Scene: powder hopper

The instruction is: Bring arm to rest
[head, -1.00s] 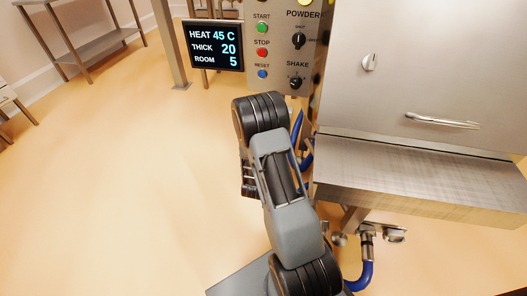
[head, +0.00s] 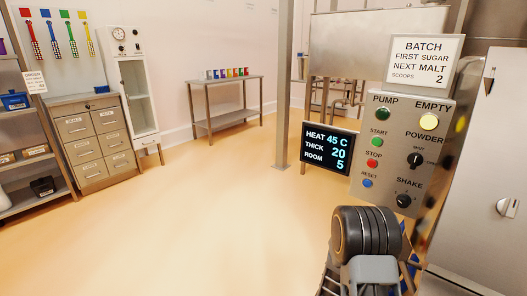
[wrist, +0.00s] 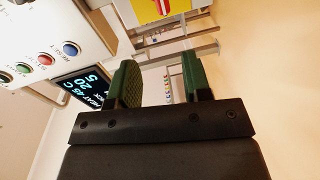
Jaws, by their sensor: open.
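My gripper (wrist: 160,85) shows in the wrist view with its two green fingers apart and nothing between them. The wrist view is turned, with the control panel (wrist: 40,50) at the upper left and the dark display (wrist: 88,88) below it. In the head view my folded arm stands at the bottom right, in front of the control panel (head: 398,150). My gripper's fingers are not clear in the head view. The display (head: 327,148) reads HEAT 45 C, THICK 20, ROOM 5.
A batch sign (head: 425,62) stands on top of the panel. The steel cabinet (head: 490,170) is close on the right. A drawer unit (head: 92,142), a white cabinet (head: 130,85) and a small table (head: 224,82) line the back. The floor (head: 200,220) at left and centre is clear.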

